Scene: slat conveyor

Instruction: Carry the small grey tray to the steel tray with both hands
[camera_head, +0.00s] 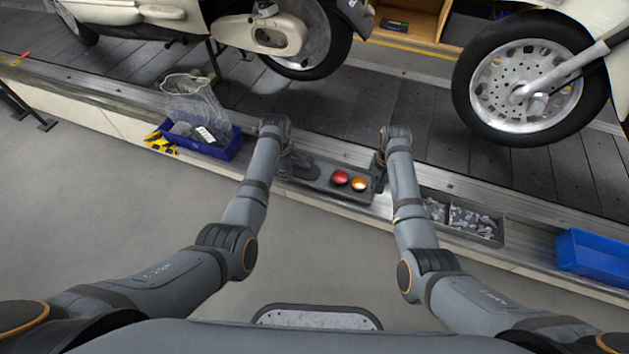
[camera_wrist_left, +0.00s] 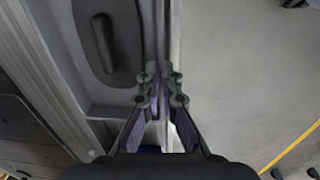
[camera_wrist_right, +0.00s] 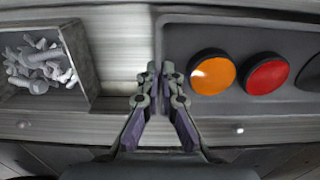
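The small grey tray (camera_head: 326,195) is at the front edge of the conveyor, between my two hands. It holds a red round piece (camera_head: 339,177), an orange round piece (camera_head: 359,184) and a dark piece (camera_head: 303,167). My left gripper (camera_wrist_left: 159,88) is closed with the tray's side wall between its fingertips. My right gripper (camera_wrist_right: 158,85) is closed on the opposite end wall of the tray. I cannot tell whether the tray is off the ledge. A rimmed grey metal plate (camera_head: 316,319) lies at the bottom middle; I cannot tell if it is the steel tray.
Grey bins with bolts (camera_head: 472,222) stand right of the tray. A blue bin (camera_head: 595,258) is farther right. A blue box (camera_head: 222,150) with a clear bag is at left, beside yellow-black pieces (camera_head: 158,142). Scooters (camera_head: 528,85) stand on the slats behind. The floor (camera_head: 130,210) in front is clear.

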